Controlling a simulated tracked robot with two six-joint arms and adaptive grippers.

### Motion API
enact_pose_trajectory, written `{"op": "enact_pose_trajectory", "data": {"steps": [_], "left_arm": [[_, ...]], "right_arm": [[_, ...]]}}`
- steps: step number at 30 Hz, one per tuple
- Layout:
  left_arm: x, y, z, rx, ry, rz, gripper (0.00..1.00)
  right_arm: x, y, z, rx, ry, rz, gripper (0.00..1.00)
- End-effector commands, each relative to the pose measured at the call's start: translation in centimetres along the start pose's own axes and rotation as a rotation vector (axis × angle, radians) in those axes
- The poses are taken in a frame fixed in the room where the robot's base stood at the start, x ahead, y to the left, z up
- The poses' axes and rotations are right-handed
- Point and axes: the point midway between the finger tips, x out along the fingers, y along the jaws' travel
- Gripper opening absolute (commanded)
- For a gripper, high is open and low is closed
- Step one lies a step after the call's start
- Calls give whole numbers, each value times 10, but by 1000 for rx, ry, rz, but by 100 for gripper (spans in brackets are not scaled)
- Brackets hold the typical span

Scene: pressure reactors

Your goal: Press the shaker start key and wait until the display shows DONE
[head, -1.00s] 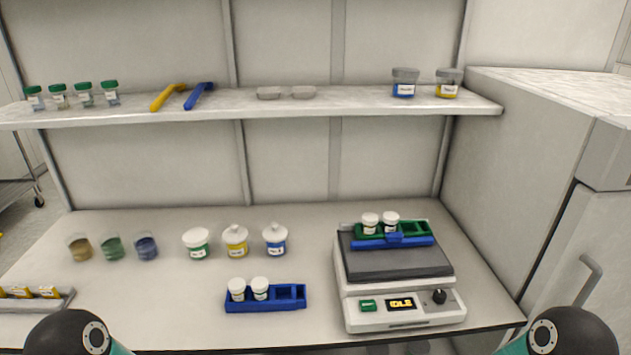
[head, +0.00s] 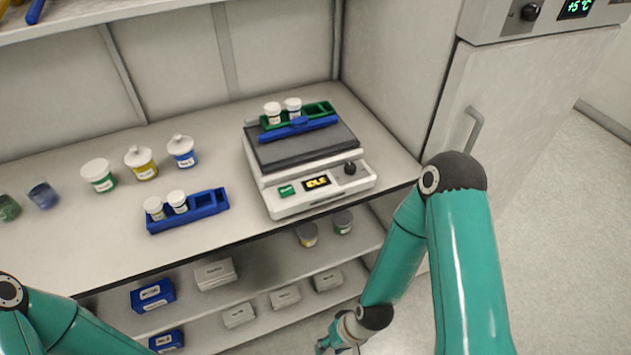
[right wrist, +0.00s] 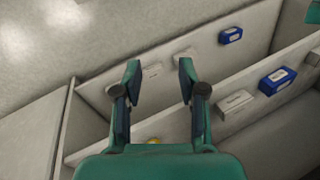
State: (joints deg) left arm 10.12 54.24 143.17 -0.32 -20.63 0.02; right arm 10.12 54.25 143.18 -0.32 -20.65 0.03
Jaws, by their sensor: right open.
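The shaker (head: 300,160) stands on the bench in the head view, a white box with a dark platform. Its front panel has a green start key (head: 286,190), a display (head: 316,182) reading IDLE in yellow, and a black knob (head: 350,168). A green and blue rack (head: 300,127) with two white-capped vials sits on the platform. My right gripper (head: 328,346) is low at the bottom edge of the head view, below the bench top and partly cut off. In the right wrist view its fingers (right wrist: 158,88) are apart with nothing between them. My left gripper is out of view.
A blue rack (head: 188,211) with two white-capped vials stands left of the shaker. Several jars stand behind it. Shelves under the bench hold boxes (head: 215,274) and two jars. A fridge (head: 490,110) stands right of the bench. The bench just before the shaker is narrow.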

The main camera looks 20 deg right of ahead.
Motion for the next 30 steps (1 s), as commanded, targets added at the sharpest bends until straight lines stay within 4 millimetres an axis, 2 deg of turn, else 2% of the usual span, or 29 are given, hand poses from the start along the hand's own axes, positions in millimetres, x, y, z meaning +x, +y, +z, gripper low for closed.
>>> {"op": "enact_pose_trajectory", "data": {"steps": [4,9,12,30], "left_arm": [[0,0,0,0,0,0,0],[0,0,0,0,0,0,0],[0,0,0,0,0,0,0],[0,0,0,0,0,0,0]], "right_arm": [[0,0,0,0,0,0,41],[0,0,0,0,0,0,13],[0,0,0,0,0,0,0],[0,0,0,0,0,0,0]]}}
